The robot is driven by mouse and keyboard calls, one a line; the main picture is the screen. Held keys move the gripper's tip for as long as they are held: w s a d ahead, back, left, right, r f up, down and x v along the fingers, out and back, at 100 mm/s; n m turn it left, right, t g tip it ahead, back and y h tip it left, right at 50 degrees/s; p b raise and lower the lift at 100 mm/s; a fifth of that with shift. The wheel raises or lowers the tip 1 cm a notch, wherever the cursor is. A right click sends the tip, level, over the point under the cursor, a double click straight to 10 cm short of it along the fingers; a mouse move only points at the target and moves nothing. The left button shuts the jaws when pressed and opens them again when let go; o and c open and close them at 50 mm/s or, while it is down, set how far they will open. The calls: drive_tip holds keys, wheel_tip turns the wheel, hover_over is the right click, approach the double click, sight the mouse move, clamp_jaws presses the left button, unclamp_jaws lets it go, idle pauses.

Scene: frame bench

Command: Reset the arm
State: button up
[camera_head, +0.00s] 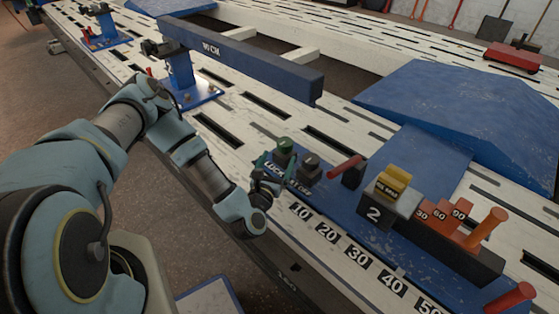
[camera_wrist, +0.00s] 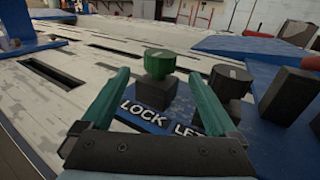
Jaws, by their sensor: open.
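My gripper (camera_head: 274,176) is at the front edge of the frame bench, in front of the blue control panel. In the wrist view my gripper (camera_wrist: 162,95) has its two teal fingers spread wide, with nothing between the tips. A green knob (camera_head: 285,146) on a dark base stands just beyond the fingers; in the wrist view the green knob (camera_wrist: 160,64) shows between and past the tips. A dark knob (camera_head: 309,163) stands to its right, also seen in the wrist view (camera_wrist: 230,80). The LOCK label (camera_wrist: 144,113) lies below the green knob. Contact with the knobs cannot be told.
Right of the knobs are a red-handled lever (camera_head: 346,167), a yellow-topped block marked 2 (camera_head: 376,214) and orange handles (camera_head: 488,224). A blue beam (camera_head: 240,66) spans behind on a blue stand (camera_head: 181,73). A blue ramp (camera_head: 465,105) is at the back right. The slotted white deck (camera_head: 265,110) is open.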

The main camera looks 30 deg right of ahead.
idle(0.3)
wheel_tip(320, 180, up, 8)
drive_tip(key=d+m+g+h, duration=0.2)
drive_tip(key=m+g+h, duration=0.2)
drive_tip(key=h, duration=0.1)
drive_tip(key=s+a+r+m+g+y, duration=0.25)
drive_tip(key=s+r+m+g, duration=0.25)
drive_tip(key=m+g, duration=0.25)
drive_tip(key=s+a+r+m+g+y, duration=0.1)
drive_tip(key=s+a+r+m+g, duration=0.35)
drive_tip(key=m+g, duration=0.35)
drive_tip(key=w+a+m+t+y, duration=0.2)
drive_tip(key=a+m+y, duration=0.6)
drive_tip(key=a, duration=1.1)
drive_tip(key=w+a+r+t+y, duration=0.3)
drive_tip(key=w+a, duration=0.1)
drive_tip(key=a, duration=0.3)
drive_tip(key=w+a+r+t+y, duration=0.4)
drive_tip(key=a, duration=0.4)
wheel_tip(320, 180, up, 20)
drive_tip(key=p, duration=1.9)
drive_tip(key=shift+a+p, duration=0.15)
drive_tip(key=shift+p, duration=0.2)
